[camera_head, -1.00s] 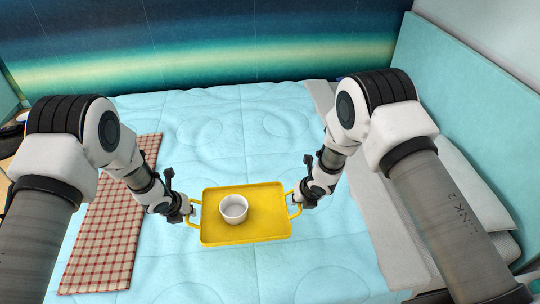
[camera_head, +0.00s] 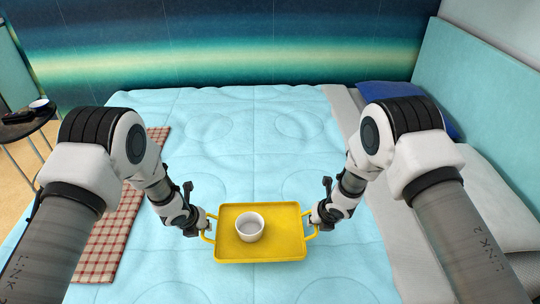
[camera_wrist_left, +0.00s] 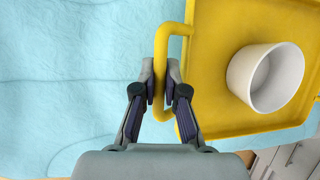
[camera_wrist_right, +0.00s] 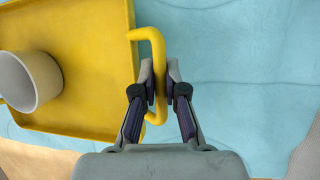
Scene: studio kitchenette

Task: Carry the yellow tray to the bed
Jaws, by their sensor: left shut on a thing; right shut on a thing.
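The yellow tray (camera_head: 285,243) is held level between my two grippers, over the light blue bed (camera_head: 255,130). I cannot tell from these views how high above the cover it is. A white bowl (camera_head: 250,227) stands upright on the tray, left of its middle in the head view. My left gripper (camera_head: 208,228) is shut on the tray's left handle, also seen in the left wrist view (camera_wrist_left: 165,85). My right gripper (camera_head: 312,222) is shut on the right handle, which shows in the right wrist view (camera_wrist_right: 158,80).
A red checkered cloth (camera_head: 112,240) lies on the bed at the left. A blue pillow (camera_head: 440,108) and a white pillow (camera_head: 490,200) lie along the right side by the headboard (camera_head: 480,90). A small dark table (camera_head: 30,127) stands at the far left. The bed's middle is clear.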

